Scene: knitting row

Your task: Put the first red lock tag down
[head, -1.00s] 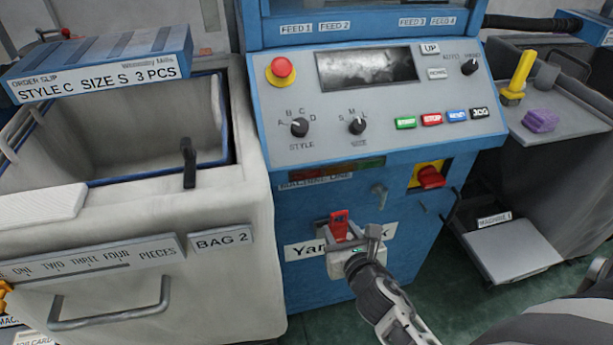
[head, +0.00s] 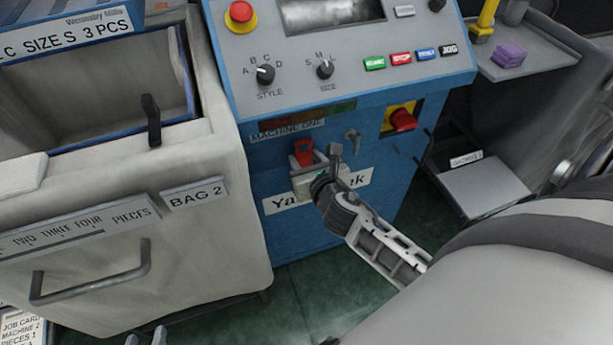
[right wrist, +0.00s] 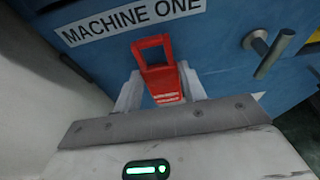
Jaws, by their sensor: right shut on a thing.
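The red lock tag (head: 304,152) is a small red piece with a loop-like top, upright in front of the blue machine front. In the right wrist view the tag (right wrist: 158,72) stands between the two pale fingers, below the MACHINE ONE label. My right gripper (head: 307,168) is shut on its lower part, which the fingers partly hide. I cannot tell whether the tag touches the panel. My left gripper (head: 146,339) shows only its two fingertips at the bottom edge of the head view, apart with nothing visible between them.
A grey handle (head: 352,141) and a red knob on a yellow plate (head: 402,120) are on the blue front, right of the tag. The BAG 2 bin (head: 190,255) stands close on the left. A low grey shelf (head: 485,190) is at right. Green floor shows below.

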